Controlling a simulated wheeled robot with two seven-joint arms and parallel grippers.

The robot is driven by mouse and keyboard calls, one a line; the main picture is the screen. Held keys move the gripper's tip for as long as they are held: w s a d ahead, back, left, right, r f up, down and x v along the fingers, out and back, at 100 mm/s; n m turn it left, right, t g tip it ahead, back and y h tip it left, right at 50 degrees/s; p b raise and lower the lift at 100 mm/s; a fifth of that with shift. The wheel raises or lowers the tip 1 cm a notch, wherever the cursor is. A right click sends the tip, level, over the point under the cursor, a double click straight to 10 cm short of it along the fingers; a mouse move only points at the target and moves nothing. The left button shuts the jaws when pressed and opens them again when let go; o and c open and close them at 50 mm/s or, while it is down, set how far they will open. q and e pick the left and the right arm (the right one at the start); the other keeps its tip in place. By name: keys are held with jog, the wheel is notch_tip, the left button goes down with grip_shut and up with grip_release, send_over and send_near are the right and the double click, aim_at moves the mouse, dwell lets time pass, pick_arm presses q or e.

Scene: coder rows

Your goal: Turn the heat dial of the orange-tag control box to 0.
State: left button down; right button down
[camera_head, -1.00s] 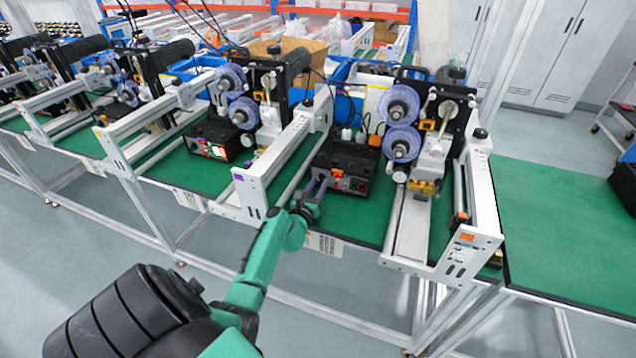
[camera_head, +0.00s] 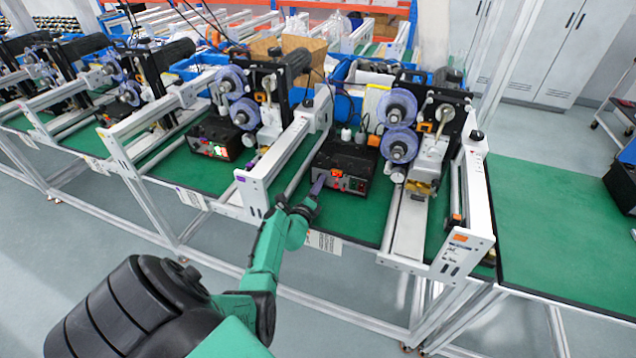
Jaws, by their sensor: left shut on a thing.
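The orange-tag control box (camera_head: 345,160) is a black box on the green bench, with small red and green lights on its front panel. An orange tag (camera_head: 337,173) shows on that panel. My left gripper (camera_head: 321,181) is at the left end of the panel, its purple fingers shut on the small heat dial there. The fingers hide the dial, so its setting cannot be read. My right gripper is not in view.
A white machine rail (camera_head: 290,150) runs close to the left of the box. Rollers and a metal frame (camera_head: 465,245) stand to the right. A second control box (camera_head: 220,140) sits further left.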

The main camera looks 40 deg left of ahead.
pick_arm(q)
jog(key=n+p, duration=0.1)
jog(key=n, duration=0.4)
jog(key=shift+n, duration=0.4)
dwell(0.3)
jog(key=c, duration=0.8)
grip_release()
jog(key=shift+c, duration=0.2)
